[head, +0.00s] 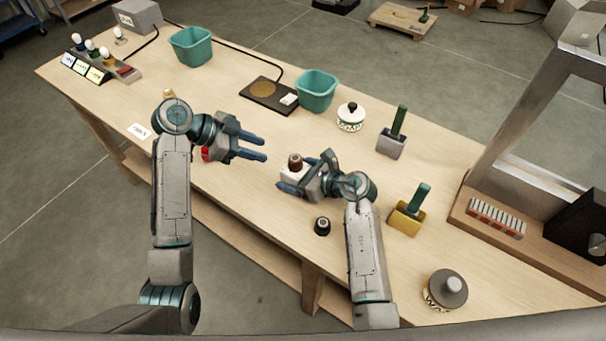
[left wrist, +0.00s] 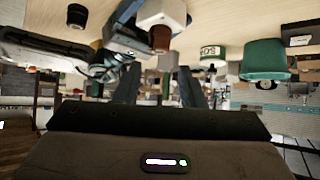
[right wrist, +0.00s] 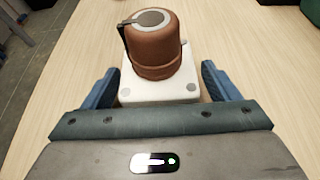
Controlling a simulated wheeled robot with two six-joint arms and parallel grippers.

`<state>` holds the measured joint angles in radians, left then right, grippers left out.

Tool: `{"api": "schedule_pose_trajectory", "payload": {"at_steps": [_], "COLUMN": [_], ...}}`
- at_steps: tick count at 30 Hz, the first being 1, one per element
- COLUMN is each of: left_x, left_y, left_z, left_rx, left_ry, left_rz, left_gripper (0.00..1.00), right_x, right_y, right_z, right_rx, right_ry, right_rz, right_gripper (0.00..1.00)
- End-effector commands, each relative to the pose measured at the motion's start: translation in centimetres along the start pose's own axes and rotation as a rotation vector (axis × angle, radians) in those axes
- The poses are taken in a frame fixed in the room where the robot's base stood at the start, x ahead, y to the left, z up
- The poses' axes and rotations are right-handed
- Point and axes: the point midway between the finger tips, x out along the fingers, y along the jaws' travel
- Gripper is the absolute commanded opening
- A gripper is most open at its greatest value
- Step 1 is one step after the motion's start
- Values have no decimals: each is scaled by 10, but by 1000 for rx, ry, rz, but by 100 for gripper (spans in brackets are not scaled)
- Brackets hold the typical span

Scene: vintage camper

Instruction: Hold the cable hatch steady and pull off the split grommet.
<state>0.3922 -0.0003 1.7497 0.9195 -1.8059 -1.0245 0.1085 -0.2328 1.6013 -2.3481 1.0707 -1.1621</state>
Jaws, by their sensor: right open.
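The cable hatch is a white block (head: 291,174) with rounded corners on the table, and the brown split grommet (head: 295,160) stands upright on top of it. In the right wrist view the grommet (right wrist: 157,52) has a grey top and a dark slit at its left, and the hatch (right wrist: 158,90) lies between my fingers. My right gripper (head: 302,173) is open around the hatch, with a finger on each side. My left gripper (head: 266,149) is open and empty, to the left of the hatch, pointing right. The left wrist view shows the hatch (left wrist: 162,12) and grommet (left wrist: 161,39) upside down, ahead of its fingers.
A small dark round part (head: 322,226) lies in front of my right gripper. A red item (head: 207,154) is partly behind my left gripper.

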Motion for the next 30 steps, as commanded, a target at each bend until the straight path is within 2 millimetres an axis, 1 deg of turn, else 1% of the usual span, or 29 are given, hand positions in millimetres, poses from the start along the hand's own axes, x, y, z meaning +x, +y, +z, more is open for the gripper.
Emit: {"api": "schedule_pose_trajectory", "payload": {"at_steps": [6, 7, 8, 9, 15, 18, 24, 30], "left_x": [0, 0, 0, 0, 0, 2, 14, 24], "left_y": [0, 0, 0, 0, 0, -2, -15, -19], "left_z": [0, 0, 0, 0, 0, -1, -7, -9], "left_rx": [0, 0, 0, 0, 0, 9, 112, 177], "left_ry": [0, 0, 0, 0, 0, -8, -95, -147], "left_rz": [0, 0, 0, 0, 0, 9, 115, 192], "left_gripper": [36, 36, 36, 36, 36, 53, 53, 53], "right_x": [0, 0, 0, 0, 0, 0, 0, 0], "right_y": [0, 0, 0, 0, 0, 0, 0, 0], "right_z": [0, 0, 0, 0, 0, 0, 0, 0], "right_rx": [-1, -1, 0, -1, 0, 0, 0, 0], "right_ry": [0, 0, 0, 0, 0, 0, -1, -1], "right_rz": [0, 0, 0, 0, 0, 0, 0, 0], "right_gripper": [82, 78, 72, 64, 26, 26, 26, 26]}}
